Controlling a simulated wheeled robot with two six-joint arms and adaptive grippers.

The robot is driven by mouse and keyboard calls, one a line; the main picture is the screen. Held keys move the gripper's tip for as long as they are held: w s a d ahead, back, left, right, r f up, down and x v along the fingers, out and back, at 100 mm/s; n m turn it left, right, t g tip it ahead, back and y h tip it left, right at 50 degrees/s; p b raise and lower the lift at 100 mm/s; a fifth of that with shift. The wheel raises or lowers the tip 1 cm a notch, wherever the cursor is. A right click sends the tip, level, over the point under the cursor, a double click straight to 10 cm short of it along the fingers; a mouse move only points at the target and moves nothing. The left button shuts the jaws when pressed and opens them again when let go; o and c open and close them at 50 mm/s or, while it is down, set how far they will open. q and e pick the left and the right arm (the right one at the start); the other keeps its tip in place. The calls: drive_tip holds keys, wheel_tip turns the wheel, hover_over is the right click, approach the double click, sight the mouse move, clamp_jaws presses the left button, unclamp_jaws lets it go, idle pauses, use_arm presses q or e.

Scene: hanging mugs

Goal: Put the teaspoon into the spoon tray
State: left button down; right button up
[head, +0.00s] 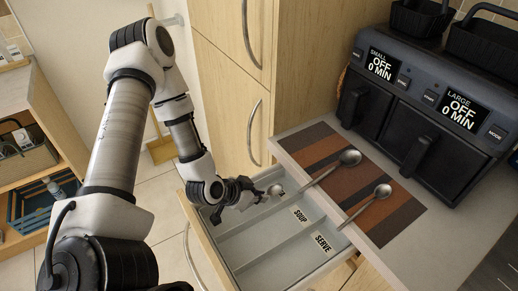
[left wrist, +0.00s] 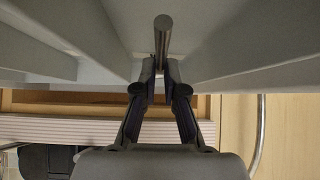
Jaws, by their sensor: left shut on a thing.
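My left gripper (head: 257,193) is over the far left end of the open drawer's grey spoon tray (head: 262,240). It is shut on the teaspoon (head: 275,190), whose small round bowl shows just beyond the fingers. In the left wrist view the fingertips (left wrist: 160,75) pinch the teaspoon's thin grey handle (left wrist: 162,35), between the tray's divider walls. I cannot tell whether the spoon touches the tray floor. My right gripper is not in view.
A large spoon (head: 348,158) and a smaller spoon (head: 382,191) lie on the striped mat (head: 402,208), their handles reaching over the drawer side. A black air fryer (head: 425,105) stands behind. A tall cabinet (head: 240,85) rises beyond the drawer. The tray's nearer compartments look empty.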

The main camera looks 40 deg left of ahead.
use_arm(q)
drive_tip(key=c, duration=1.2)
unclamp_jaws()
wheel_tip(320, 180, up, 10)
drive_tip(key=shift+f, duration=0.1)
